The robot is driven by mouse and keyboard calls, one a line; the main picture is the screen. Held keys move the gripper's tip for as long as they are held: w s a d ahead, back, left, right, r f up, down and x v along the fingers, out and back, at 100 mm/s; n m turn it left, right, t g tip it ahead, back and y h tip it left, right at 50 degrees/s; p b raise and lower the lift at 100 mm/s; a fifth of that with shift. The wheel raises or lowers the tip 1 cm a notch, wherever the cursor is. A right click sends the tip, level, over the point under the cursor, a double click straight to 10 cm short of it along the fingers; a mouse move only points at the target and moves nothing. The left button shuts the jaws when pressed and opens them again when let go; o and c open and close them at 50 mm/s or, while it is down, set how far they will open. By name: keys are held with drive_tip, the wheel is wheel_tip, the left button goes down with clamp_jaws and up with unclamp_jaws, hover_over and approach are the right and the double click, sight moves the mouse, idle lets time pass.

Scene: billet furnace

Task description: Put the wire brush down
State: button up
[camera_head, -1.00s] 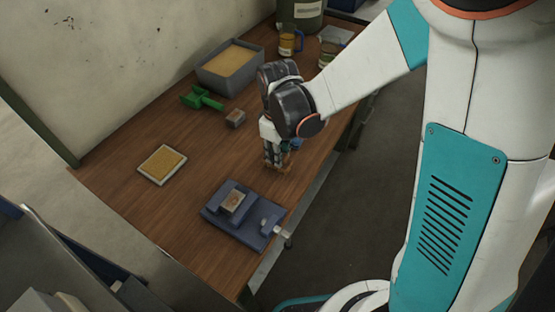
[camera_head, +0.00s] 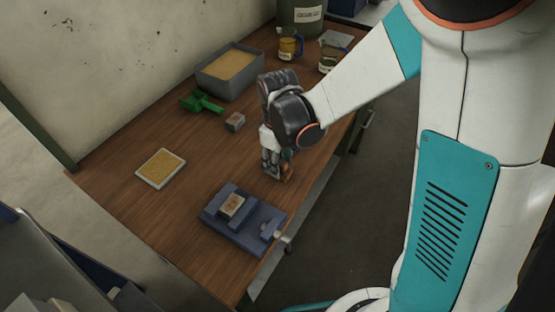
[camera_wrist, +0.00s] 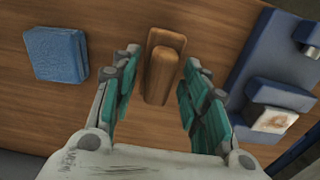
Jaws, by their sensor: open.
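The wire brush (camera_wrist: 163,65) shows in the wrist view as a brown wooden block between my fingers, with a gap on each side. It appears to rest on the wooden bench; its bristles are not visible. In the head view, a small brown part of the brush (camera_head: 287,172) shows beside my fingertips. My gripper (camera_head: 272,174) is open and points down, low over the bench near its right edge. Its green-padded fingers stand on both sides of the brush in the wrist view.
A blue vise (camera_head: 262,222) holding a small block (camera_head: 232,205) sits near the bench's front edge. A blue sponge (camera_wrist: 56,53) lies beside the brush. A sand-filled tray (camera_head: 228,90), green scoop (camera_head: 201,102), small block (camera_head: 235,121) and framed yellow pad (camera_head: 160,168) lie farther left.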

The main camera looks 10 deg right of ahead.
wheel_tip(320, 180, up, 12)
drive_tip(key=p, duration=0.3)
drive_tip(key=shift+r+p, duration=0.15)
drive_tip(key=shift+p, duration=0.15)
